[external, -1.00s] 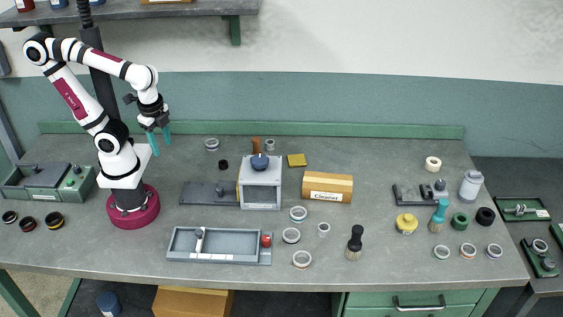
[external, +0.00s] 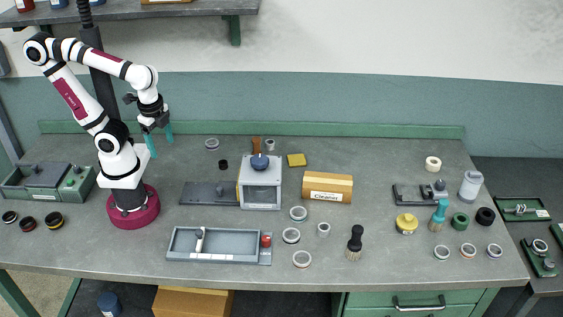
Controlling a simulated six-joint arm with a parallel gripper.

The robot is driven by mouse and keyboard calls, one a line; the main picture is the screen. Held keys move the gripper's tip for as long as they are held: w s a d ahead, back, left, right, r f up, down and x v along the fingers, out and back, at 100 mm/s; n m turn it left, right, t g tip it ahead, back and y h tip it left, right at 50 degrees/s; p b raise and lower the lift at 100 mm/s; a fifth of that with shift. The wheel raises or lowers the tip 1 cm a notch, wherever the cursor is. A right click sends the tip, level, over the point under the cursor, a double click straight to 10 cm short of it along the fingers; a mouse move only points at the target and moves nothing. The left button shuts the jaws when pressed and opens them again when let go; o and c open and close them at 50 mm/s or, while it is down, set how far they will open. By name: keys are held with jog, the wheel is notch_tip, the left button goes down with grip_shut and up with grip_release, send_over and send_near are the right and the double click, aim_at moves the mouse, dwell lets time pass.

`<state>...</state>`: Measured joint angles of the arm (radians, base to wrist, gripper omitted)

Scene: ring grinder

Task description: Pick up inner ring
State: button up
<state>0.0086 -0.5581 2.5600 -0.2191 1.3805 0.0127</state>
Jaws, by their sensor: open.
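My gripper (external: 161,145) has teal fingers and is open and empty, pointing down above the back left of the bench. Several small rings lie on the bench, and I cannot tell which one is the inner ring. Pale rings lie in the middle, one (external: 298,213), one (external: 291,236) and one (external: 302,259). Another ring (external: 212,144) lies at the back, to the right of my gripper and apart from it. More rings lie at the right, a grey one (external: 441,253), a copper-toned one (external: 468,251) and a bluish one (external: 494,251).
A grey tray (external: 175,245) stands at the front. Behind it are a grinder-like box (external: 261,190) and a wooden Cleaner block (external: 327,187). A dark brush (external: 355,240), a yellow-topped jar (external: 406,224) and a white bottle (external: 470,187) stand upright. The bench (external: 375,165) is clear at back right.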

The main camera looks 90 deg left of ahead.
jog(key=w+a+f+n+h, duration=0.25)
jog(key=w+a+n, duration=0.45)
jog(key=a+n, duration=0.4)
jog(key=w+a+f+n+h, duration=0.1)
jog(key=w+a+f+n, duration=0.2)
jog(key=w+a+n, duration=0.55)
jog(key=f+n, duration=0.1)
jog(key=f, duration=0.4)
jog(key=s+f+n, duration=0.1)
jog(key=f, duration=0.4)
jog(key=s+f+n, duration=0.1)
jog(key=f+n, duration=0.1)
jog(key=f, duration=0.3)
jog(key=shift+s+a+f, duration=0.15)
jog(key=shift+s+f, duration=0.05)
jog(key=shift+f, duration=0.05)
grip_shut()
